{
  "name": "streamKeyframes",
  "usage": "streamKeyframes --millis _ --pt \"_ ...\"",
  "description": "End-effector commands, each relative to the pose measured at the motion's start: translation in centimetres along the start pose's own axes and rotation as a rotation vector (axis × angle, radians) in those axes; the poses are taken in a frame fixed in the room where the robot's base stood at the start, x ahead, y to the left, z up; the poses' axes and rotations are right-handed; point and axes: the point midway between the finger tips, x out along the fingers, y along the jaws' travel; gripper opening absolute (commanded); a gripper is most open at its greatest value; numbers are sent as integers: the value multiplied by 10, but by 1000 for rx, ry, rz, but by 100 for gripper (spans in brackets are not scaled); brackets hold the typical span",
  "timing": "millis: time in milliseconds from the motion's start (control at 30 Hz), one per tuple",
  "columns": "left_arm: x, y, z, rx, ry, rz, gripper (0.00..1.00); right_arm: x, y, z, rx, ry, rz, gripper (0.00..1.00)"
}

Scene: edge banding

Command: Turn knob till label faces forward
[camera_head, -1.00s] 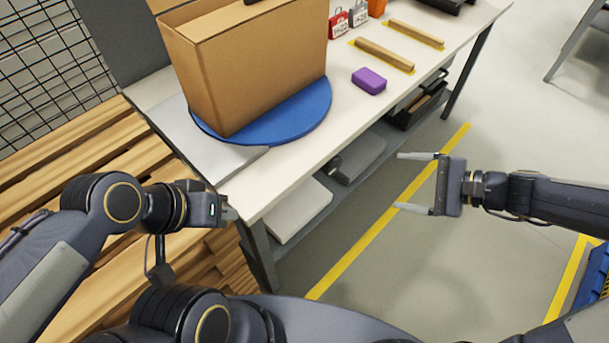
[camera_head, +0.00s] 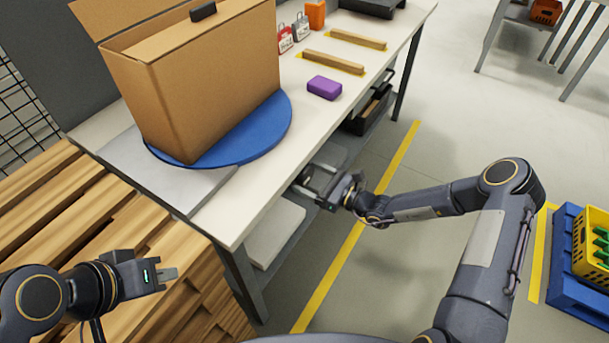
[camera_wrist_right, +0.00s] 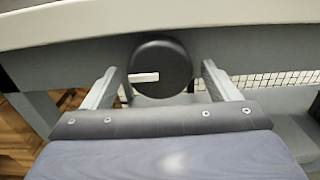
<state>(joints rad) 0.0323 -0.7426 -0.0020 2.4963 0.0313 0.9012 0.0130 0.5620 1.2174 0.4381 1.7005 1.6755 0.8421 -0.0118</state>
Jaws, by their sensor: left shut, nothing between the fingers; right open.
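The knob (camera_wrist_right: 160,68) is a round black disc under the table edge in the right wrist view. A short white mark on its face lies level and points left. My right gripper (camera_wrist_right: 161,75) is open, with one finger on each side of the knob; I cannot tell whether they touch it. In the head view my right gripper (camera_head: 312,182) is at the table's front edge, and the knob is not clearly visible there. My left gripper (camera_head: 170,274) is shut and empty above the wooden planks, away from the table.
A large cardboard box (camera_head: 215,85) stands on a blue turntable (camera_head: 268,130) on the white table (camera_head: 225,222). A purple block (camera_head: 324,88) and wooden bars (camera_head: 333,62) lie further back. Stacked wooden planks (camera_head: 60,215) are at left. A blue pallet (camera_head: 575,262) with a yellow crate stands right.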

Motion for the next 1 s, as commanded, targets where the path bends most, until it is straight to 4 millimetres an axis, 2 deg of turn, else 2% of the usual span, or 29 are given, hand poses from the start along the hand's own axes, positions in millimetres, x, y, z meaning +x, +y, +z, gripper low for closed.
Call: streamKeyframes --millis 33,200,467,800,1000 --pt "-1 0 0 0 0 0 0 7 1 0 0 -1 2 82" --pt "-1 1 -1 0 0 0 0 19 0 0 -1 0 1 82" --pt "-1 1 -1 0 0 0 0 20 0 0 0 1 1 82" --pt "-1 1 -1 0 0 0 0 20 0 0 -1 1 1 39" --pt "-2 1 -1 0 0 0 0 20 0 0 16 1 0 39"
